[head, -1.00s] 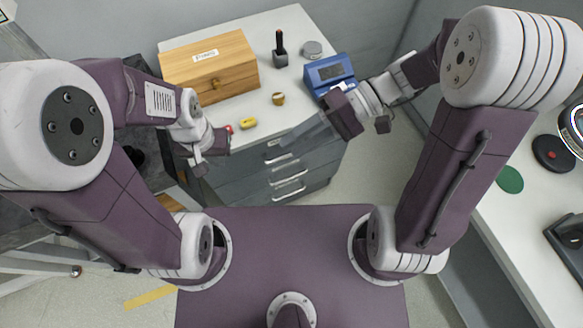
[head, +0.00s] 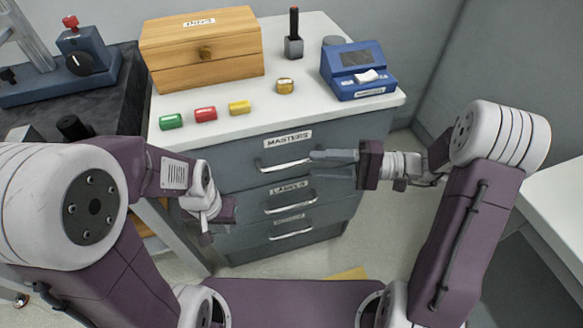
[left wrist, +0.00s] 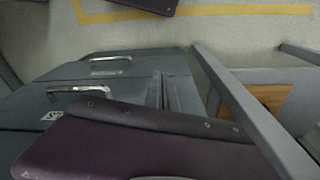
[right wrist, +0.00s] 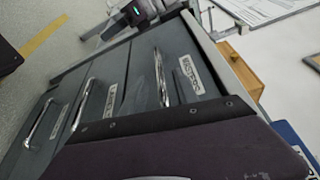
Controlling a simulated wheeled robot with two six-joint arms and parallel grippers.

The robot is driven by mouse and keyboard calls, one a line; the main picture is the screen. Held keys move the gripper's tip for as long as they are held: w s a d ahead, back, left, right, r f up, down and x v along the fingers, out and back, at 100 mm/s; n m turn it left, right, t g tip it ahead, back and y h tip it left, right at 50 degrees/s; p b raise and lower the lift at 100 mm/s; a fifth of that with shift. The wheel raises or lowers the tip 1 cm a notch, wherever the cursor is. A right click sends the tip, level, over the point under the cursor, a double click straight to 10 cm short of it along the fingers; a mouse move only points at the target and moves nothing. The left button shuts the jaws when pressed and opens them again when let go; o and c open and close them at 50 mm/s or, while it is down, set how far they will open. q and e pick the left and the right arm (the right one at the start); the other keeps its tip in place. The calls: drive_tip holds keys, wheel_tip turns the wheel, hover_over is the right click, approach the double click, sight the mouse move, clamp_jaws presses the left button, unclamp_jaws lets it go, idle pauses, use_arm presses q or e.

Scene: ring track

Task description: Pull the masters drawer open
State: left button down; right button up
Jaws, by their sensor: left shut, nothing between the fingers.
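The masters drawer (head: 230,172) is the top drawer of a grey cabinet and looks flush with its front. Its label (head: 287,140) sits above a silver bar handle (head: 285,166). The handle also shows in the right wrist view (right wrist: 161,78). My right gripper (head: 316,165) is open, its fingers pointing left at the handle's right end. I cannot tell whether they touch it. My left gripper (head: 228,210) is shut and empty, left of the handle and in front of the cabinet. Its fingertips are hard to make out.
Two lower drawers with handles (head: 291,203) sit beneath. On the cabinet top stand a wooden box (head: 200,70), a blue device (head: 358,70), a brass piece (head: 285,86), and green (head: 171,121), red (head: 205,114) and yellow (head: 239,107) pieces. A dark bench (head: 120,110) stands left.

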sight(291, 163)
drive_tip(key=a, duration=0.2)
drive_tip(key=a+b, duration=0.1)
drive_tip(key=a, duration=0.4)
drive_tip(key=shift+w+a+f+b, duration=0.1)
drive_tip(key=shift+w+f+b, duration=0.15)
drive_tip(key=shift+f+b, duration=0.1)
clamp_jaws()
idle(0.9)
